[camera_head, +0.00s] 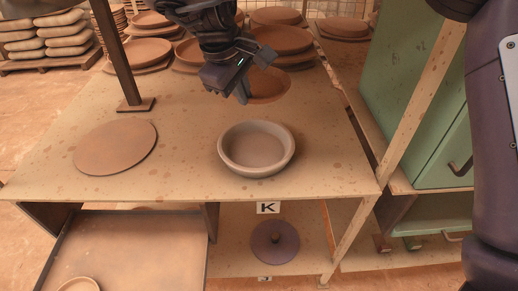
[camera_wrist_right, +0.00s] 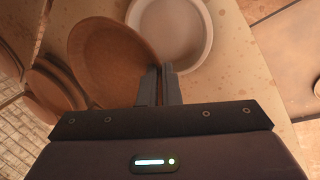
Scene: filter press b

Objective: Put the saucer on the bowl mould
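The bowl mould looks to be the pale, thick-rimmed round bowl (camera_head: 256,136) on the table; in the right wrist view it shows at the top (camera_wrist_right: 184,28). The saucer looks to be the brown round clay disc (camera_head: 270,86) beside my right gripper (camera_head: 243,94), behind the bowl and apart from it. In the right wrist view the saucer (camera_wrist_right: 105,55) overlaps the bowl's edge, and its rim reaches between the near-closed fingertips (camera_wrist_right: 160,72), so the gripper appears shut on its rim. The saucer seems tilted. My left gripper is not in view.
A flat brown disc (camera_head: 115,147) lies on the table's left. Stacks of clay discs (camera_head: 280,38) stand behind. A post (camera_head: 118,55) rises at the left; a slanted wooden post (camera_head: 425,95) and green cabinet (camera_head: 415,80) stand right. A purple knobbed disc (camera_head: 275,254) sits below.

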